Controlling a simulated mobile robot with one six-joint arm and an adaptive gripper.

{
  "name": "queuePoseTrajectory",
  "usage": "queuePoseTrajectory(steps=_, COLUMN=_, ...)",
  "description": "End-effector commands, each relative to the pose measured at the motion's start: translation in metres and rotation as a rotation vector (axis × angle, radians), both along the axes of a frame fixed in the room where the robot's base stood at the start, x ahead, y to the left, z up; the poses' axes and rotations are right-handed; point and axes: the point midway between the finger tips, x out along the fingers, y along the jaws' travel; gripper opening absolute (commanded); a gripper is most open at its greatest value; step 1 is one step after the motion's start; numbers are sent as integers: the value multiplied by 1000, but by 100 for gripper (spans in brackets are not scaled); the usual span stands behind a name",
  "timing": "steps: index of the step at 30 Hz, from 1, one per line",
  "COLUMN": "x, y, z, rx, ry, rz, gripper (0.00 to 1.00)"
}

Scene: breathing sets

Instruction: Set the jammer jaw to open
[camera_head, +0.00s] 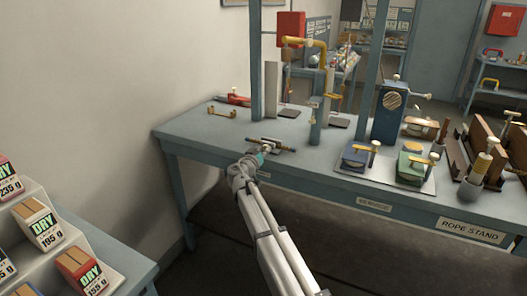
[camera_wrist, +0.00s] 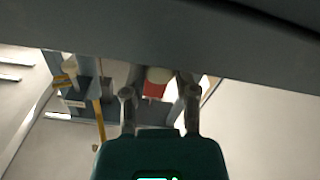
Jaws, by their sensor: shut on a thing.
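My gripper (camera_head: 262,150) is at the front left of the grey-blue workbench, against a low, dark bar-shaped piece (camera_head: 284,147) with a pale end. In the wrist view, my gripper (camera_wrist: 160,92) has its two fingers reaching up to a broad dark shape across the top, which hides their tips. A cream rounded end (camera_wrist: 158,74) with red below it shows between the fingers. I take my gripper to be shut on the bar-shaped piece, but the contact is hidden. I cannot tell for sure which part is the jammer jaw, or how it is set.
The workbench (camera_head: 200,127) carries blue uprights and a post with a yellow arm (camera_head: 310,42) behind my gripper. A blue box (camera_head: 392,108) and a tray with blue and green units (camera_head: 411,165) stand to the right. A stepped rack (camera_head: 50,262) is at lower left.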

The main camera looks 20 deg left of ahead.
Motion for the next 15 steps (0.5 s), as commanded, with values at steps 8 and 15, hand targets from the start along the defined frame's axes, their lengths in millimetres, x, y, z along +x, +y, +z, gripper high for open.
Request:
queuePoseTrajectory(steps=8, x=-12, y=1, z=0, rx=0, ry=0, rz=1, gripper=0)
queuePoseTrajectory(steps=15, x=-12, y=1, z=0, rx=0, ry=0, rz=1, gripper=66)
